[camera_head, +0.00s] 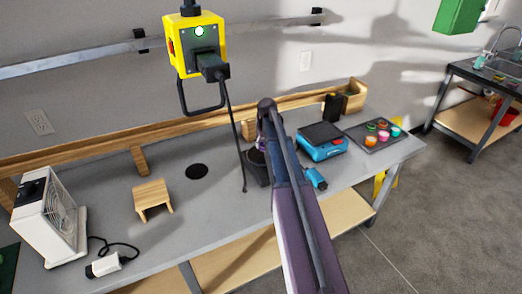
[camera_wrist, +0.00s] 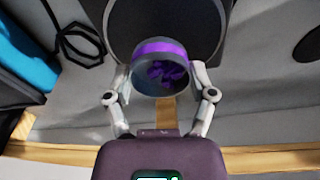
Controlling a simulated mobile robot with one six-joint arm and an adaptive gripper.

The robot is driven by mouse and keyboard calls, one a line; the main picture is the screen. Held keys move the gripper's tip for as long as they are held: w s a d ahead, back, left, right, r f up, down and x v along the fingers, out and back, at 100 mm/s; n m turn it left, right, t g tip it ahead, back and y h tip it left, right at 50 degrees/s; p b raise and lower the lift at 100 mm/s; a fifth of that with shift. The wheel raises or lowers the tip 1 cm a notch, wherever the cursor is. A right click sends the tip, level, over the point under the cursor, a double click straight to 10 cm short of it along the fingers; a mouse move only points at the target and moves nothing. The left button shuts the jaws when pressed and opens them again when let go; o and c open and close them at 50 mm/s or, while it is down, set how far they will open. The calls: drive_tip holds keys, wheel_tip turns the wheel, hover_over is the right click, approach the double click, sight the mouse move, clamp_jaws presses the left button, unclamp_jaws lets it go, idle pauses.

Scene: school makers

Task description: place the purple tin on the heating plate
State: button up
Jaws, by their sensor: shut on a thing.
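The purple tin (camera_wrist: 155,48) is in my gripper (camera_wrist: 160,78) in the wrist view. The fingers close on it from both sides, and its open top shows purple pieces inside. Below it is a dark round container (camera_wrist: 205,20); the gap between them is hard to judge. In the head view, my arm hides most of the gripper and tin, which are left of the heating plate. The heating plate (camera_head: 322,136) is a blue box with a flat black top, bare, on the bench. A blue edge of what looks like it shows in the wrist view (camera_wrist: 28,55).
The dark container (camera_head: 257,168) stands on the grey bench (camera_head: 215,215). A tray (camera_head: 360,137) with several coloured tins is right of the heating plate. A small blue tool (camera_head: 316,178) lies in front. A yellow box (camera_head: 194,45) with a cable hangs above.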

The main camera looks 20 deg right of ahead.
sight(262, 153)
drive_tip(key=shift+w+a, duration=0.1)
drive_tip(key=shift+w, duration=0.35)
drive_tip(key=shift+w+a+f+b, duration=0.1)
drive_tip(key=shift+f+b, duration=0.25)
wheel_tip(262, 153, down, 3)
drive_tip(key=b, duration=0.3)
drive_tip(key=shift+f, duration=0.1)
drive_tip(key=o, duration=1)
drive_tip(key=r+p, duration=0.4)
drive_tip(key=s+r+p, duration=0.1)
drive_tip(key=r+p, duration=0.7)
drive_tip(key=shift+s+r, duration=0.15)
drive_tip(key=shift+s, duration=0.15)
